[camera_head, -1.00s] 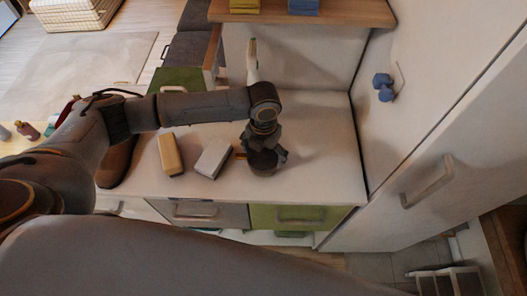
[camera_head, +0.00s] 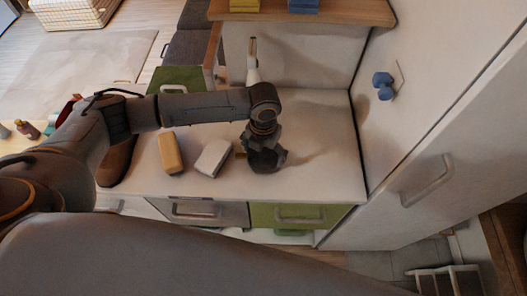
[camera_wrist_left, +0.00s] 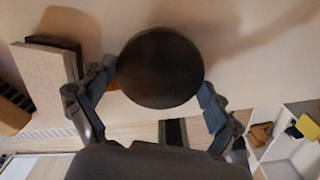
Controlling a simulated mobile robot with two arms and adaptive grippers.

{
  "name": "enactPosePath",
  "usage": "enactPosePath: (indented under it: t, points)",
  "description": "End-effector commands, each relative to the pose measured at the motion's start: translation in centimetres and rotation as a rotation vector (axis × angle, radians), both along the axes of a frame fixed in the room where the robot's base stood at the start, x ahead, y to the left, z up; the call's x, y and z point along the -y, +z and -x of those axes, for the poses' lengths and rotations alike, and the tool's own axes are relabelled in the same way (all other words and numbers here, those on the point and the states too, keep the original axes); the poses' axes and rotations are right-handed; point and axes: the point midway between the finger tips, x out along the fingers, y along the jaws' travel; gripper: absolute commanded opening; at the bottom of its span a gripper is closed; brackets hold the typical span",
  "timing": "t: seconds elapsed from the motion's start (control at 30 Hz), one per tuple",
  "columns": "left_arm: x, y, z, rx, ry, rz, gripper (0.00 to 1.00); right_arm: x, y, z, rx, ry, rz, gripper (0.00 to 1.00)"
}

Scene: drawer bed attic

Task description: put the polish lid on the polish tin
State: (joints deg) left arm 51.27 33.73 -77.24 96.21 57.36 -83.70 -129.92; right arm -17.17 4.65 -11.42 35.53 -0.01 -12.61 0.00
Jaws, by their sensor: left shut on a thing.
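My left gripper (camera_head: 264,158) is low over the white cabinet top, to the right of the white block. In the left wrist view a dark round disc (camera_wrist_left: 160,68), which looks like the polish lid, sits between the two fingers, and the gripper is shut on it. The polish tin does not show clearly; the disc and the gripper hide what is beneath. I cannot tell whether the disc touches the tin. My right gripper is not in view.
A yellow-orange block (camera_head: 171,153) and a white block (camera_head: 212,158) lie left of the gripper. A dark brown boot (camera_head: 117,162) stands further left. A white bottle-like thing (camera_head: 253,65) stands at the back. The cabinet top (camera_head: 325,150) is clear on the right.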

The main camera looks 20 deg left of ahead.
Motion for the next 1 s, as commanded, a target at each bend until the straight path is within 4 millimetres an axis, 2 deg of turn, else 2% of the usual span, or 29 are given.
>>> enactPosePath:
  t: [0.17, 0.2, 0.23, 0.27, 0.67, 0.77, 1.0]
  points:
    - [0.0, 0.0, 0.0, 0.000, 0.000, 0.000, 0.59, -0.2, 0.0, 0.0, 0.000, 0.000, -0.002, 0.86]
    - [0.0, 0.0, 0.0, 0.000, 0.000, 0.000, 0.92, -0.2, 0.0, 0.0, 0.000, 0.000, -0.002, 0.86]
    - [0.0, 0.0, 0.0, 0.000, 0.000, 0.000, 0.98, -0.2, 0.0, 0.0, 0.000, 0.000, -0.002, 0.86]
    - [0.0, 0.0, 0.0, 0.000, 0.000, 0.000, 1.00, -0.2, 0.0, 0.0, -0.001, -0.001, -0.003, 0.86]
    - [0.0, 0.3, 0.0, 0.001, 0.000, 0.000, 1.00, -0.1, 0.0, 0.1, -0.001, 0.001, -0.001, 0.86]
    - [0.0, 1.3, -0.1, 0.002, 0.001, 0.000, 1.00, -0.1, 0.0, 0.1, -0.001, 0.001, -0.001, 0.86]
    - [0.0, 6.3, -0.1, 0.004, -0.002, 0.001, 1.00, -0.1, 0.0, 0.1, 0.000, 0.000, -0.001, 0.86]
